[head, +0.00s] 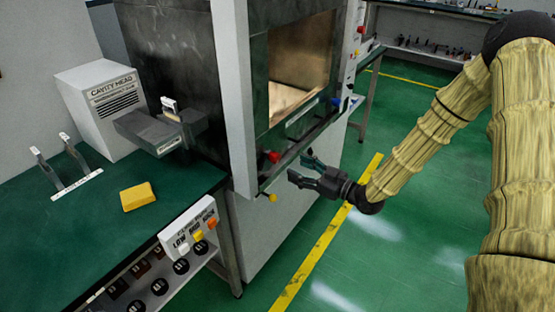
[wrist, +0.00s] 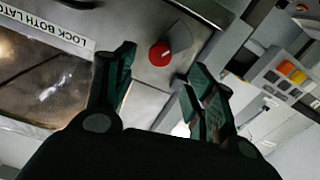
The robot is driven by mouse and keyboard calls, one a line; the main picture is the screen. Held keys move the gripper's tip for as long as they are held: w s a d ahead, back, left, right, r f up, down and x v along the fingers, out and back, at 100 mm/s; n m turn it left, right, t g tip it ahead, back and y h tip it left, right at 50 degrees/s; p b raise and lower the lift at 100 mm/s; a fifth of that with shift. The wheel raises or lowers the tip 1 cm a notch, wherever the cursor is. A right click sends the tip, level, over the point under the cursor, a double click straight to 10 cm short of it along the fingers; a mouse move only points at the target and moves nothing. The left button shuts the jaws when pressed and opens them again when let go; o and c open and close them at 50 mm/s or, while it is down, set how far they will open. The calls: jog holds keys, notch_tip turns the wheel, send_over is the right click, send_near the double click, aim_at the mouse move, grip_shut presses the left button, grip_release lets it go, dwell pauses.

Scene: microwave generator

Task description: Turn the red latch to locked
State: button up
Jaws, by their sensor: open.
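The red latch (head: 273,156) is a small red knob low on the front frame of the metal cabinet. In the wrist view the red latch (wrist: 160,54) is a round knob with a pale line on it, on a grey metal plate. My gripper (head: 302,170) is just right of the red latch in the head view, with its fingers pointing at the cabinet front. In the wrist view my gripper (wrist: 156,75) is open and empty, with the knob ahead between its dark green fingertips. The fingers look apart from the knob.
A label strip (wrist: 47,28) reading "LOCK BOTH LATC" sits beside the window. A blue knob (head: 335,101) is on the frame's right, and a yellow knob (head: 272,198) sticks out below. A bench with a yellow block (head: 137,196) and a button box (head: 190,232) stands left. Floor at right is clear.

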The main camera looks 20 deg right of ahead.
aim_at(278, 160)
jog(key=p+x, duration=0.1)
jog(key=x, duration=0.8)
jog(key=c, duration=1)
